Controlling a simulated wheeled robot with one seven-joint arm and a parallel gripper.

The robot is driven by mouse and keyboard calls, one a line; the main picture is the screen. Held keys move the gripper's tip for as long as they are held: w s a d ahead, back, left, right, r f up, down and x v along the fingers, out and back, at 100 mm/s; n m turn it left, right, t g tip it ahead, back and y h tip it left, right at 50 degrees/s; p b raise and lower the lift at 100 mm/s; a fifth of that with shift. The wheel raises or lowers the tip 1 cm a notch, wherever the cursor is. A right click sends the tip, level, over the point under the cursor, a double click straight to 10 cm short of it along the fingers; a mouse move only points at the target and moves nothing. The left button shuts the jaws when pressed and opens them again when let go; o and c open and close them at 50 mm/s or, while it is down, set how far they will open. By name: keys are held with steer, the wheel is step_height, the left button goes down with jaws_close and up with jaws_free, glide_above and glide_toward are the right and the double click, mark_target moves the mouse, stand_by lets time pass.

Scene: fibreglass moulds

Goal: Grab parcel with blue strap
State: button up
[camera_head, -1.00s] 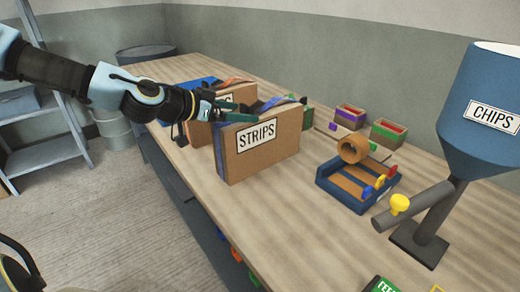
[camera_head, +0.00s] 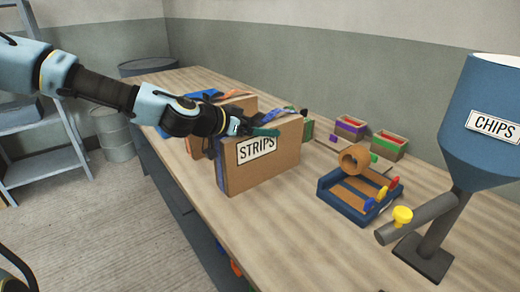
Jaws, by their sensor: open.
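My gripper (camera_head: 262,131) has dark green fingers and is open, over the top edge of a brown box labelled STRIPS (camera_head: 275,165). Coloured strips, some blue (camera_head: 283,117), stick out of the top of this box. I cannot tell whether the fingers touch the box or the strips. I cannot make out a parcel with a blue strap for certain. Two small brown boxes stand at the back, one with a purple band (camera_head: 350,128) and one with a green band (camera_head: 388,146).
A second box (camera_head: 237,102) stands behind the STRIPS box. A blue tray (camera_head: 345,207) with a cardboard roll (camera_head: 354,159) sits to the right. A blue CHIPS hopper (camera_head: 470,150) stands at the far right. The front of the workbench (camera_head: 285,235) is clear.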

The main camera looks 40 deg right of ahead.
jaws_close()
stand_by(0.8)
